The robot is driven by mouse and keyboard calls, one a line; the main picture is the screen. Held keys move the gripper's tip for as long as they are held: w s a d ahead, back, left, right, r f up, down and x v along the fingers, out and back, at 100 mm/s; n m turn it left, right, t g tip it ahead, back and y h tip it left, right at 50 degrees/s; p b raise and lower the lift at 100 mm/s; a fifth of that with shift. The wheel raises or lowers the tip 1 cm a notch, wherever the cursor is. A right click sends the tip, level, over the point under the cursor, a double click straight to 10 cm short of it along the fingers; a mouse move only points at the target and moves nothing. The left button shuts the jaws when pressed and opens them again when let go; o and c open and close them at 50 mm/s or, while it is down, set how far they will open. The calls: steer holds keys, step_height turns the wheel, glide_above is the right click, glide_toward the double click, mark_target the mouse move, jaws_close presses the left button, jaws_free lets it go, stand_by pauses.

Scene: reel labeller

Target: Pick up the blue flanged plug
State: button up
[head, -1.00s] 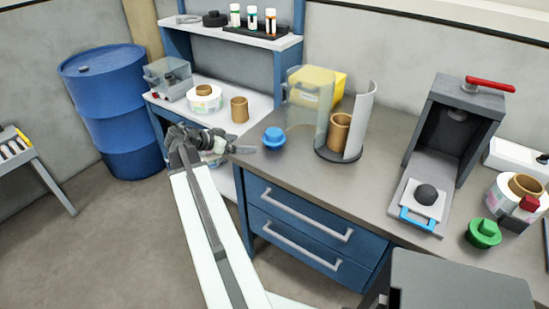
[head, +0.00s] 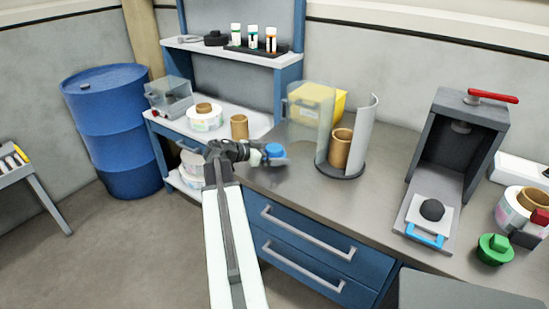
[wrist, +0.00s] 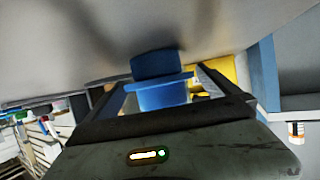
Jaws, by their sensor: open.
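The blue flanged plug (head: 274,152) stands on the grey counter near its left front corner in the head view. In the wrist view the plug (wrist: 162,83) is straight ahead, with its flange and the narrower part visible. My gripper (head: 262,158) is at the plug, partly covering it in the head view. In the wrist view my gripper (wrist: 160,90) is open, with one finger on each side of the plug. I cannot tell whether either finger touches it.
A clear curved guard (head: 308,110) and a brown core (head: 341,148) on a round base stand to the right of the plug. A yellow box (head: 325,100) is behind. A green plug (head: 494,249) and a grey press (head: 455,150) are farther right.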

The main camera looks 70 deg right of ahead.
steer(key=c, duration=1.3)
steer(key=shift+r, duration=0.1)
steer(key=shift+c, duration=0.2)
step_height(320, 180, up, 29)
steer(key=p, duration=2.9)
steer(key=shift+w, duration=0.1)
